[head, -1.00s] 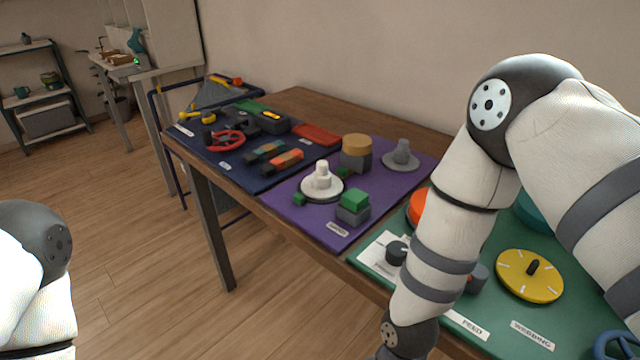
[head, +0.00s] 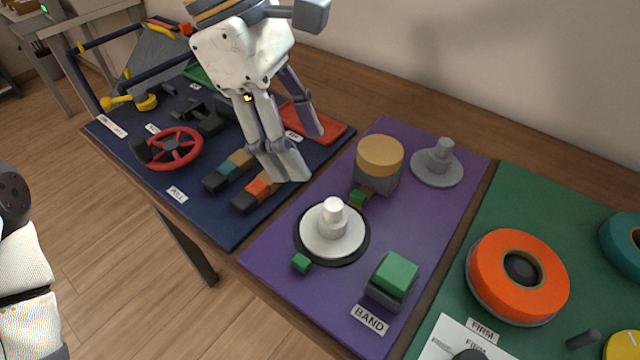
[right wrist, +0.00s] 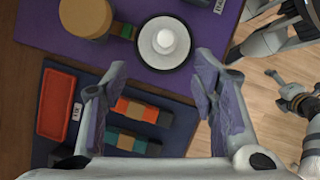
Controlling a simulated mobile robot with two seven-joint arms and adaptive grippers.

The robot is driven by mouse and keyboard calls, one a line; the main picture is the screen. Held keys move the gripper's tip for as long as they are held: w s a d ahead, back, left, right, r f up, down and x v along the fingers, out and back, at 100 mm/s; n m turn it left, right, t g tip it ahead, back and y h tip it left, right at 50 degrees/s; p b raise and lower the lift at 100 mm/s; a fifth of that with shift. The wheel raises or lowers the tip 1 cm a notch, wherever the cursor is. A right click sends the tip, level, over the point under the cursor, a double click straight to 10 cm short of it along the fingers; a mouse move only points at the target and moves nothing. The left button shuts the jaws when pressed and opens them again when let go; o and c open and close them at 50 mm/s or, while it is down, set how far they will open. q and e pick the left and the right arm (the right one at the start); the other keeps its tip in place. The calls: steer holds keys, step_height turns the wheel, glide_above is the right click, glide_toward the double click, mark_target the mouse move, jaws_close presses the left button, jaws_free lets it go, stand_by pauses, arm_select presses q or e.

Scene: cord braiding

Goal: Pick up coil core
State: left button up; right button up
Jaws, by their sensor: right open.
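No label in view reads coil core, so I cannot tell for sure which piece it is. A white stepped round piece (head: 332,232) stands upright on a dark-rimmed disc on the purple mat (head: 285,275); it also shows in the right wrist view (right wrist: 164,41). A grey piece of similar shape (head: 438,165) stands at the mat's back. My right gripper (head: 299,152) is open and empty, pointing down over the navy mat's right part. In the right wrist view its fingers (right wrist: 160,75) are spread, with the white piece beyond them. My left gripper is out of view.
Two banded blocks, one orange (head: 258,190) and one teal (head: 230,170), lie below the right gripper. A red tray (head: 325,127), a red wheel (head: 174,148), a tan-topped cylinder (head: 380,157), a green-topped block (head: 393,277) and an orange ring (head: 517,275) stand nearby.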

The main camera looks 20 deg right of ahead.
mark_target(330, 203)
steer(key=x, duration=0.7)
steer(key=s+x, duration=0.1)
steer(key=x, duration=0.2)
steer(key=shift+s+d+f, duration=0.1)
steer(key=shift+d+f, duration=0.1)
steer(key=shift+f, duration=0.05)
steer(key=c, duration=1.1)
